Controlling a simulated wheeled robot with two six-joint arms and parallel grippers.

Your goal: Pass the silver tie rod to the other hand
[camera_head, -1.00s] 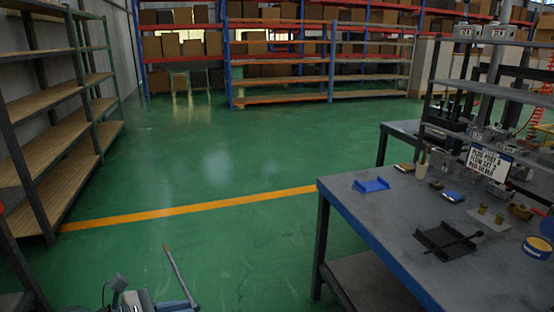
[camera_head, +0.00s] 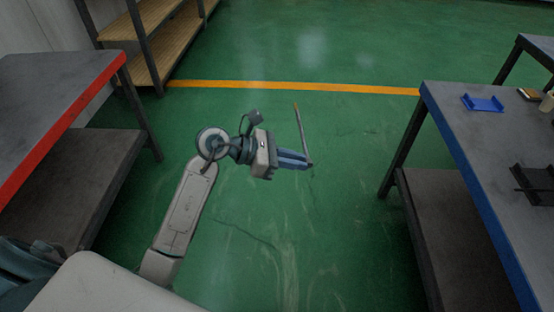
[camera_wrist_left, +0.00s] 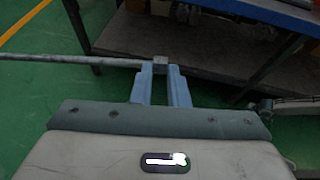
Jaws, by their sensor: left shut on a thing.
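The silver tie rod (camera_head: 299,128) is a thin, long bar with a brownish far tip, held out over the green floor. My left gripper (camera_head: 307,161) is shut on the rod near its near end, and most of the rod sticks out beyond the fingers. In the left wrist view, the rod (camera_wrist_left: 100,62) runs from the left edge to a blocky end between the blue fingertips (camera_wrist_left: 160,70). My right gripper is not seen in the head view. A pale link with a dark part shows at the right of the wrist view; I cannot tell whether it is my right arm.
A blue-edged grey workbench (camera_head: 470,150) stands at the right, with a blue tray (camera_head: 483,103) and a black holder (camera_head: 535,180) on it. A red-edged table (camera_head: 60,90) is at the left. Wooden shelves (camera_head: 150,45) stand behind it. The floor between is clear.

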